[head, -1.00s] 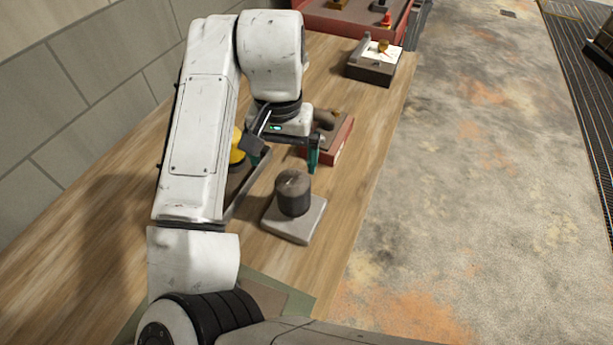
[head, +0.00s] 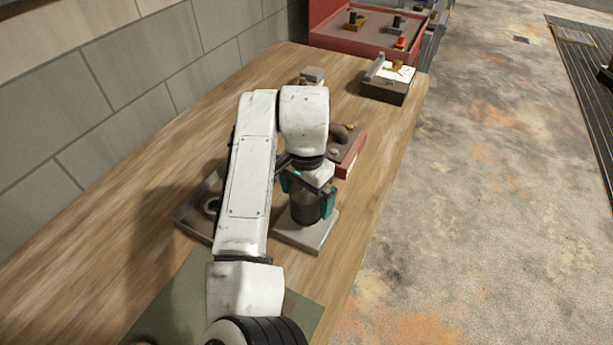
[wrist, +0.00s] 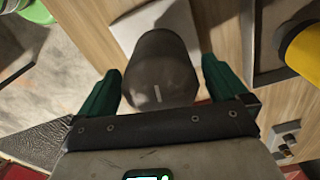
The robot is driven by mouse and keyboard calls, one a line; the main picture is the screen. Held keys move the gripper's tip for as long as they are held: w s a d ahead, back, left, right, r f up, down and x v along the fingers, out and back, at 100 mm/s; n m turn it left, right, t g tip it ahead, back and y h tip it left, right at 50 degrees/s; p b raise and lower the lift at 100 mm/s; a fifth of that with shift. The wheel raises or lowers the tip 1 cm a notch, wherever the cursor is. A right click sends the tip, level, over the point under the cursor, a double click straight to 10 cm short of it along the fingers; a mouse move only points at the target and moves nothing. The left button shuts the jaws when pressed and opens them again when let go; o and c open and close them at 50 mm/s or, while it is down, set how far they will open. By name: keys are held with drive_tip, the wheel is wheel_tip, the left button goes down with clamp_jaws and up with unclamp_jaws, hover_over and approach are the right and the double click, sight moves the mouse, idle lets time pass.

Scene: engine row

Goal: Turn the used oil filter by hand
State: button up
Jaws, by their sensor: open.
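The used oil filter (head: 304,209) is a dark, worn cylinder standing upright on a pale square block (head: 307,236) on the wooden bench. My gripper (head: 307,200) is over it, with its green fingers open on either side of the filter's upper part. In the wrist view the filter (wrist: 160,68) lies between the two spread fingers, and a pale mark shows on its side. A gap shows between the filter and at least the left finger (wrist: 103,95). The filter's top is partly hidden by my gripper in the head view.
A red box (head: 350,160) with a dark part stands just behind the block. A dark tray (head: 190,217) is left of my arm, partly hidden. A yellow object (wrist: 304,52) shows in the wrist view. Farther back are a dark box (head: 386,91) and a red tray (head: 345,37).

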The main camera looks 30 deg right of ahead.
drive_tip(key=shift+f, duration=1.1)
drive_tip(key=shift+c, duration=0.4)
drive_tip(key=c, duration=1.2)
drive_tip(key=shift+r+n+p, duration=0.25)
drive_tip(key=shift+n+p, duration=0.25)
drive_tip(key=shift+p, duration=0.35)
drive_tip(key=shift+n+p, duration=0.7)
drive_tip(key=o, duration=0.7)
drive_tip(key=shift+f, duration=0.2)
drive_tip(key=shift+b, duration=0.3)
drive_tip(key=c, duration=0.5)
drive_tip(key=shift+r, duration=0.1)
